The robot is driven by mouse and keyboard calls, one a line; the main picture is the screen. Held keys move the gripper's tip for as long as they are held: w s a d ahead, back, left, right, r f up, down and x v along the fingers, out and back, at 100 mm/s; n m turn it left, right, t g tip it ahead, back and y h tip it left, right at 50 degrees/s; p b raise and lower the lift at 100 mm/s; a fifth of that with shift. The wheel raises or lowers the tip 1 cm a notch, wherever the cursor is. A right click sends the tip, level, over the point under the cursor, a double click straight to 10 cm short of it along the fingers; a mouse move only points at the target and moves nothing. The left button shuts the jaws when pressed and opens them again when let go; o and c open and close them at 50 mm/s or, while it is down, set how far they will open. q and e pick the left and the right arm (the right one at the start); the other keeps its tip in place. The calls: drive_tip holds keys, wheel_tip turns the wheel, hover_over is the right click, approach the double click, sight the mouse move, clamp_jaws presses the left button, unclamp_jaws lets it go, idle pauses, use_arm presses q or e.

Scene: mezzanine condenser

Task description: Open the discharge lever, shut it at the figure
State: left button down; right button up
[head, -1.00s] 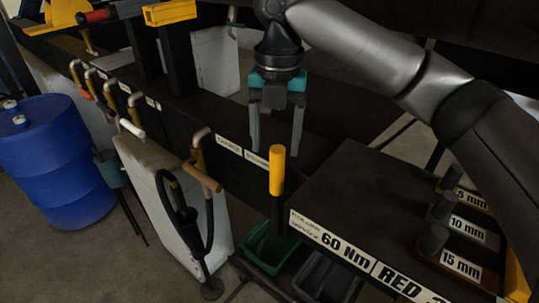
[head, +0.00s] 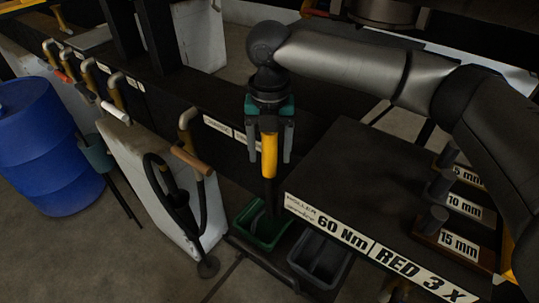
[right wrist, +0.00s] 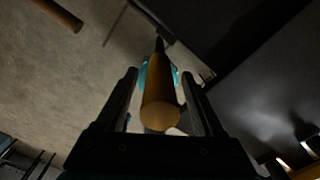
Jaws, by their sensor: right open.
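A lever with a yellow-orange grip (head: 269,158) stands upright on a dark stem at the front of the black bench, above a green bin (head: 261,226). I take it for the discharge lever. My right gripper (head: 270,150) is over it from above, with one finger on each side of the grip. The right wrist view shows the round end of the grip (right wrist: 160,116) between the two spread fingers (right wrist: 160,76), with gaps at the sides. The jaws are open. I cannot make out a figure or readout. My left gripper is out of view.
A dark bin (head: 322,262) stands beside the green one. A black bench block (head: 380,190) with a "60 Nm" label is close on the right. A brown-handled lever (head: 192,160) and a hanging black hose (head: 180,205) are left. A blue drum (head: 40,150) stands far left.

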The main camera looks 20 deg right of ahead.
drive_tip(key=shift+f, duration=1.05)
clamp_jaws()
idle(0.7)
